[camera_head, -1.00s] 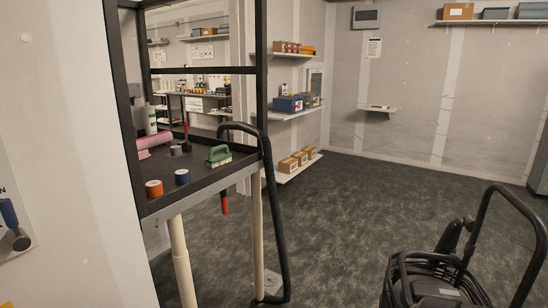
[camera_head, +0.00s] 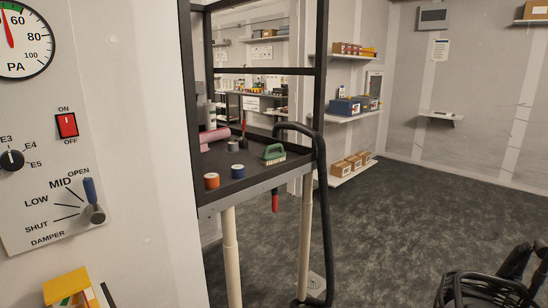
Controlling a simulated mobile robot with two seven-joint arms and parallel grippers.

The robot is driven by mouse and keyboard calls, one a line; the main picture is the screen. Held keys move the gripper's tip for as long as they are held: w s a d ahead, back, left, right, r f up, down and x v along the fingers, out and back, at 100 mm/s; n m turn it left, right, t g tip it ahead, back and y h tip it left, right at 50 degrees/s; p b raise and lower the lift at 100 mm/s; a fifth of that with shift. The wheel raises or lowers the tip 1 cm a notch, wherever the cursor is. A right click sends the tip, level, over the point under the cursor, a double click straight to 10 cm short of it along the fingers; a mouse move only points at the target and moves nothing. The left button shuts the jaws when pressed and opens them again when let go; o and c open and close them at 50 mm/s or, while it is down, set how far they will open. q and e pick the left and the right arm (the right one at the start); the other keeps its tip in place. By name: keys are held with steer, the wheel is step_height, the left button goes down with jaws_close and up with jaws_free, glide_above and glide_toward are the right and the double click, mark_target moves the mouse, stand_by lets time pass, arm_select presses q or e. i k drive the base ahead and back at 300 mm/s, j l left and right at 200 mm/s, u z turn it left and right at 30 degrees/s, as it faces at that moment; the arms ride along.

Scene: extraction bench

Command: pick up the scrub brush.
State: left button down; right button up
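The scrub brush (camera_head: 273,154) has a green handle and pale bristles. It rests on the dark bench top (camera_head: 255,172) near its right side, close to a thick black hose.
Orange (camera_head: 211,181) and blue (camera_head: 238,171) rolls, a grey roll (camera_head: 233,146) and a pink roll (camera_head: 215,135) share the bench. A black frame surrounds it. The black hose (camera_head: 324,230) hangs at its right. A control panel (camera_head: 50,200) is at left. Open floor (camera_head: 420,220) lies right.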

mark_target(266, 159)
steer(key=u, duration=0.15)
steer(key=i+l+u, duration=0.6)
steer(key=i+u, duration=0.15)
steer(key=i+l+u, duration=0.35)
steer(key=k+l, duration=0.1)
